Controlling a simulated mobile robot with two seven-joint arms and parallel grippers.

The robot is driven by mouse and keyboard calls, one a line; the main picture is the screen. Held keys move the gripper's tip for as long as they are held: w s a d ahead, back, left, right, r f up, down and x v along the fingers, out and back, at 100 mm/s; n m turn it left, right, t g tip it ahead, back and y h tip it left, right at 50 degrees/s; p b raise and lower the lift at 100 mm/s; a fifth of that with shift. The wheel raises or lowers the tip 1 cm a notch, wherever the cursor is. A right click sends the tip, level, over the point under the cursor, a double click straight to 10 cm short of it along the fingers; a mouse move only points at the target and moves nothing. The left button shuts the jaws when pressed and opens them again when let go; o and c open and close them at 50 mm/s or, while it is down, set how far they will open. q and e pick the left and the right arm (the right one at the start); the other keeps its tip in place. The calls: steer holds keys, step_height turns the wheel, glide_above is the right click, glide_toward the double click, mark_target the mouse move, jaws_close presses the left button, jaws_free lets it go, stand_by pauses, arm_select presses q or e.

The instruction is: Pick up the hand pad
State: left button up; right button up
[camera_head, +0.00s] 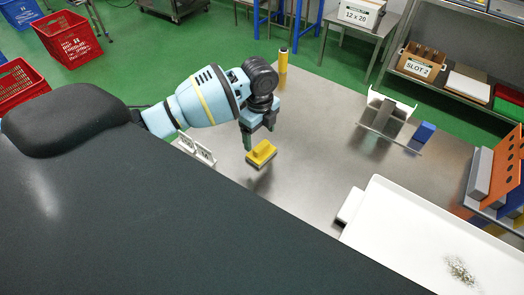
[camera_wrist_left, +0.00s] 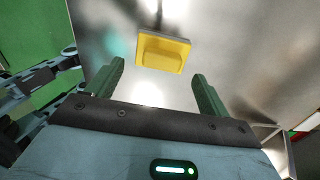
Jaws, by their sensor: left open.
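The hand pad (camera_head: 261,154) is a yellow block with a raised grip on top and a grey underside. It is on the steel table, just below my left gripper (camera_head: 259,135) in the head view. The pad also shows in the left wrist view (camera_wrist_left: 162,53), just beyond the fingertips and roughly centred between them. My left gripper's green fingers are spread wide with nothing between them, and they look apart from the pad. My right gripper is not in view.
A yellow cylinder (camera_head: 283,61) stands at the table's back edge. A white stand (camera_head: 389,107) and a blue block (camera_head: 424,132) are to the right. A white tray (camera_head: 375,215) with a small pile is at lower right. The steel around the pad is mostly clear.

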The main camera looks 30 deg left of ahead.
mark_target(261, 145)
arm_select(q)
steer(key=shift+f, duration=0.25)
steer(key=shift+w+d+f, duration=0.1)
steer(key=shift+f, duration=1.1)
steer(key=shift+w+f, duration=0.1)
steer(key=shift+f, duration=1.05)
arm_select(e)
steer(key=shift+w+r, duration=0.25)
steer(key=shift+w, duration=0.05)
arm_select(q)
steer(key=shift+c, duration=1.3)
steer(key=c, duration=0.8)
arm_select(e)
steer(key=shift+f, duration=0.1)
arm_select(q)
steer(key=shift+r, duration=0.1)
